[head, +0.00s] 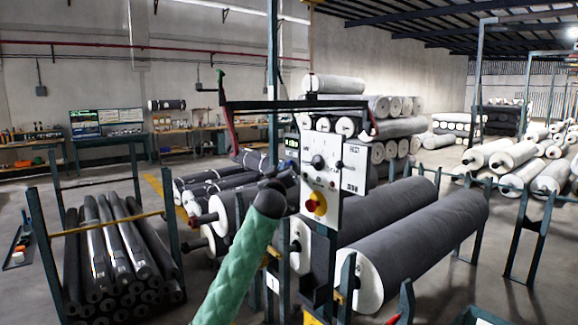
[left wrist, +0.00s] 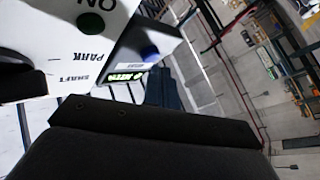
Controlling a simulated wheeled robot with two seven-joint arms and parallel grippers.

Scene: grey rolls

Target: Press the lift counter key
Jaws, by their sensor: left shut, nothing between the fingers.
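A white control panel (head: 325,170) stands upright on a post in the middle of the head view, with a dark rotary knob and a red stop button on a yellow base (head: 315,204). At its upper left is a small dark counter box (head: 291,143) with a lit green display. In the left wrist view this box (left wrist: 140,45) shows a blue round key (left wrist: 149,52) near the green display. Its small label is hard to read. My left gripper (head: 287,180) is shut and empty, in front of the panel's left edge, below the counter box. Contact cannot be told. My right gripper is out of view.
Large grey rolls (head: 420,240) lie behind and right of the post. A teal rack of dark rolls (head: 115,250) stands at left. Open floor lies at the back left.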

